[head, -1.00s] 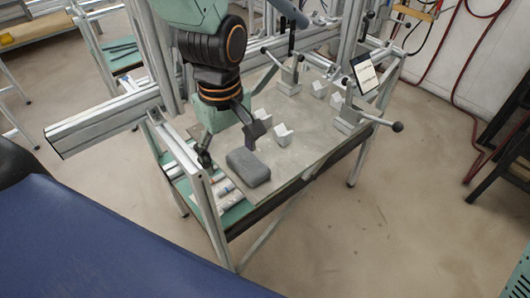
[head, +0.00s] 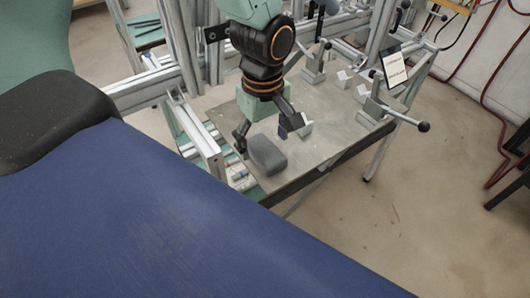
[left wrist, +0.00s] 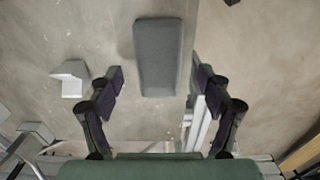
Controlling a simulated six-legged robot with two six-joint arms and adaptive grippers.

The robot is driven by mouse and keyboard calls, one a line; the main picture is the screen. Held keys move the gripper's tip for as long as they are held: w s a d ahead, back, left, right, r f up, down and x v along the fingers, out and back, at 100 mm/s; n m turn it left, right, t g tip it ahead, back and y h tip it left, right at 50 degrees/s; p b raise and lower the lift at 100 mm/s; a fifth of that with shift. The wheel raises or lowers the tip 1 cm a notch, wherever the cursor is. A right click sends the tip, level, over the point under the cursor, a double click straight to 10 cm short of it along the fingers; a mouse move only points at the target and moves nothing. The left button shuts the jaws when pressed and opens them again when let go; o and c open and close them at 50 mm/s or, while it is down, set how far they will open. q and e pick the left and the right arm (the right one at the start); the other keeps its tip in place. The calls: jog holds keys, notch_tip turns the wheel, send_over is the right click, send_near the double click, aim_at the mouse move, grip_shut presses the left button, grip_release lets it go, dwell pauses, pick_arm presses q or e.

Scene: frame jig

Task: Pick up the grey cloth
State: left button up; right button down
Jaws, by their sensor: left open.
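The grey cloth (head: 267,155) is a folded, rounded block lying on the jig table near its front left edge. It also shows in the left wrist view (left wrist: 158,58), at the upper middle. My left gripper (head: 264,138) is open above the table, its fingers spread on either side of the cloth's line in the head view. In the left wrist view the open fingers (left wrist: 159,88) stand left and right of the cloth's near end, with gaps on both sides. Nothing is between the pads but that near end. My right gripper is not in view.
The table top (head: 328,128) carries white V-blocks (head: 344,79) and clamps with handles (head: 388,112). A small sign (head: 394,69) stands at the right. Aluminium rails (head: 206,150) run along the left. A lower shelf with tubes (head: 238,174) lies beside the cloth.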

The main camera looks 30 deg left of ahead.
pick_arm(q)
jog(key=shift+d+f, duration=0.2)
jog(key=shift+f, duration=0.5)
jog(key=shift+a, duration=0.1)
jog(key=shift+a, duration=0.1)
jog(key=shift+c, duration=0.2)
jog(key=shift+c, duration=0.9)
jog(key=shift+d, duration=0.2)
jog(key=c, duration=0.4)
jog(key=shift+a, duration=0.1)
jog(key=c, duration=0.5)
